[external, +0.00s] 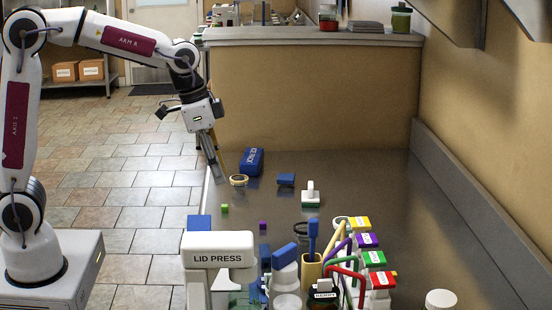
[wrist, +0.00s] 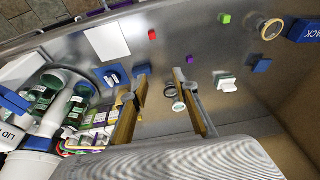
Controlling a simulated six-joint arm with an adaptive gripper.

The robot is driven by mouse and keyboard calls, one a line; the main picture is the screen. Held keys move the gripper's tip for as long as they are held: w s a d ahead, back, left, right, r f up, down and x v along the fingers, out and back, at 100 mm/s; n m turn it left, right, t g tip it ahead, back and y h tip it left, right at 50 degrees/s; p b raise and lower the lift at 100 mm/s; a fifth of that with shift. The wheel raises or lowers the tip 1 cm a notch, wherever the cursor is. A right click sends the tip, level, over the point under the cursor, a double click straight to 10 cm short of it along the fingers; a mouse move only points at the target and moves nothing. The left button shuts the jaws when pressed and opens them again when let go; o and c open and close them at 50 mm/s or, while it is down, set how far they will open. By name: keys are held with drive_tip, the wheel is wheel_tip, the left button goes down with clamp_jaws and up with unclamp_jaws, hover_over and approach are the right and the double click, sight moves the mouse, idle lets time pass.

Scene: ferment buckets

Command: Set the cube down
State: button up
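Three small cubes rest on the steel counter. The green cube (external: 225,208) is near the counter's left edge and shows at the top of the wrist view (wrist: 225,19). The purple cube (external: 263,225) lies nearer the lid press and also shows in the wrist view (wrist: 190,59). A red cube (wrist: 152,35) shows only in the wrist view. My gripper (external: 217,177) points down above the left part of the counter. In the wrist view its two fingers (wrist: 160,78) are apart with no cube between them.
The lid press (external: 218,248) and crowded bottles (external: 374,260) fill the front. Counter around the green cube is clear.

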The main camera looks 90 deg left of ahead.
drive_tip(key=s+d+r+t, duration=0.1)
drive_tip(key=s+d, duration=0.4)
drive_tip(key=s, duration=0.6)
drive_tip(key=s+d+t, duration=0.1)
drive_tip(key=s+d, duration=0.5)
drive_tip(key=s, duration=0.6)
drive_tip(key=shift+r+t, duration=0.3)
drive_tip(key=shift+r, duration=0.05)
drive_tip(key=shift+o, duration=0.6)
drive_tip(key=w+a+f+t+y, duration=0.2)
drive_tip(key=w+a, duration=0.7)
drive_tip(key=w, duration=0.3)
drive_tip(key=w+a+f+t, duration=0.1)
drive_tip(key=w+a+f, duration=0.2)
drive_tip(key=w+f, duration=0.1)
drive_tip(key=w+a+f+t+h, duration=0.1)
drive_tip(key=w+a+f, duration=0.3)
drive_tip(key=f, duration=0.1)
drive_tip(key=w+a+f+t, duration=0.1)
drive_tip(key=w+a+f, duration=0.3)
drive_tip(key=shift+w+f+t, duration=0.3)
drive_tip(key=shift+w+t, duration=0.05)
drive_tip(key=shift+t, duration=0.05)
drive_tip(key=shift+f+t+h, duration=0.4)
drive_tip(key=shift+f+h, duration=0.3)
drive_tip(key=shift+f, duration=0.2)
